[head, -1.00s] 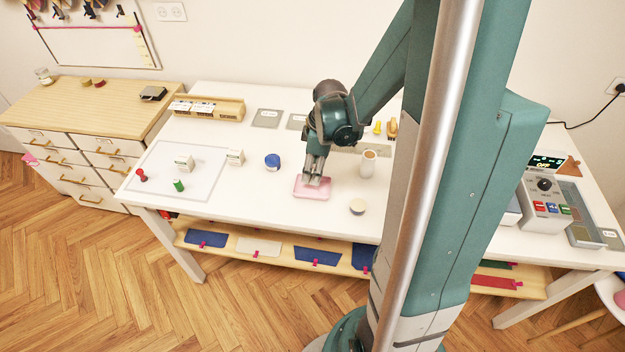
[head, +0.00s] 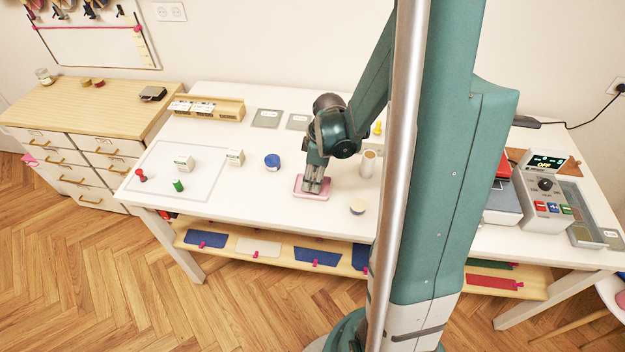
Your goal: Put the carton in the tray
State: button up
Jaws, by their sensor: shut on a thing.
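My gripper (head: 313,187) is shut and points down over the shallow pink tray (head: 301,194) near the middle of the white table. Its fingertips are low, at the middle of the tray. What they hold is almost wholly hidden by the fingers; I take it for the carton. I cannot tell whether it touches the tray floor.
A blue-topped round container (head: 272,160) stands left of my gripper. A pale cylinder (head: 367,163) and a low round tub (head: 357,208) stand to its right. A wooden rack (head: 232,110) lies at the back left. The table in front of the pink tray is clear.

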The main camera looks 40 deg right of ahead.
jog(key=shift+f, duration=0.15)
jog(key=o, duration=0.6)
jog(key=shift+s+d+r+p, duration=0.2)
jog(key=shift+r+p, duration=0.05)
jog(key=shift+r, duration=1.8)
jog(key=shift+s+d+r+p, duration=0.2)
jog(key=shift+s+r+p, duration=0.05)
jog(key=shift+r, duration=1.75)
jog(key=shift+s+d+r+p, duration=0.2)
jog(key=shift+r+p, duration=0.05)
jog(key=shift+r, duration=1.8)
